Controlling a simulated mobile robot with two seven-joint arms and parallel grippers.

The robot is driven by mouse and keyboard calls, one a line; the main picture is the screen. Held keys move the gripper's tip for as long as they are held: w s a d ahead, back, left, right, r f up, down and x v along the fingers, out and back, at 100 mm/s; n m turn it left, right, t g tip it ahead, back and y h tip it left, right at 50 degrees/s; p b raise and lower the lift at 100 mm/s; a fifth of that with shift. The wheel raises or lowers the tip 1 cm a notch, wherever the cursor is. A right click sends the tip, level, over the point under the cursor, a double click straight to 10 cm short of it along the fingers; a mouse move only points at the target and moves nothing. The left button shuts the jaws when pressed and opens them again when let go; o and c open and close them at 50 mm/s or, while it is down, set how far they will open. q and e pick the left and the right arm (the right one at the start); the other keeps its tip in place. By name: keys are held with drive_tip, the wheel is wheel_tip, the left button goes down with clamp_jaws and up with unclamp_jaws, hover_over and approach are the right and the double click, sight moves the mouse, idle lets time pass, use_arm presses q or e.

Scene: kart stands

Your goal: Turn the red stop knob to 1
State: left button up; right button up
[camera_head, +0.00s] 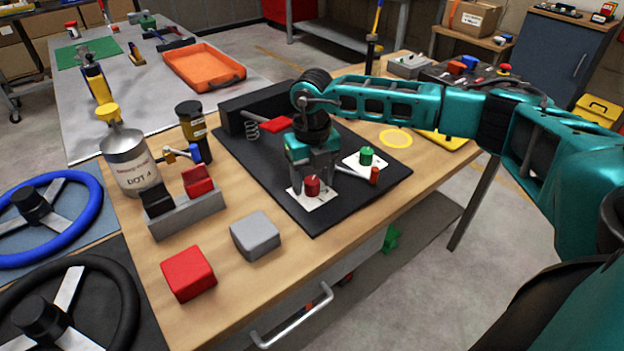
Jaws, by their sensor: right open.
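The red stop knob (312,187) stands on a small white dial card (325,194) near the front edge of the black panel (340,218). My right gripper (313,176) is open and points down over the knob, with its fingers close around or just above it. I cannot tell whether they touch it. The knob's pointer and the card's marks are too small or hidden to read. A green knob (366,156) stands on a second white card, to the right and behind. My left gripper is not in view.
A lever with a red tip (375,176) lies close to the right of my gripper. A red handle (277,124) and a spring (250,128) are behind it. A grey block (255,235), a red block (188,274) and a DOT 4 can (131,165) stand to the left.

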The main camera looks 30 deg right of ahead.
drive_tip(key=shift+f, duration=0.45)
drive_tip(key=c, duration=1)
drive_tip(key=shift+c, duration=0.2)
drive_tip(key=shift+n, duration=0.4)
drive_tip(key=n+b, duration=0.1)
drive_tip(key=n, duration=0.4)
drive_tip(key=shift+b, duration=0.35)
drive_tip(key=n+b, duration=0.1)
drive_tip(key=n, duration=0.5)
drive_tip(key=shift+r, duration=0.1)
drive_tip(key=shift+n, duration=0.3)
drive_tip(key=shift+w, duration=0.1)
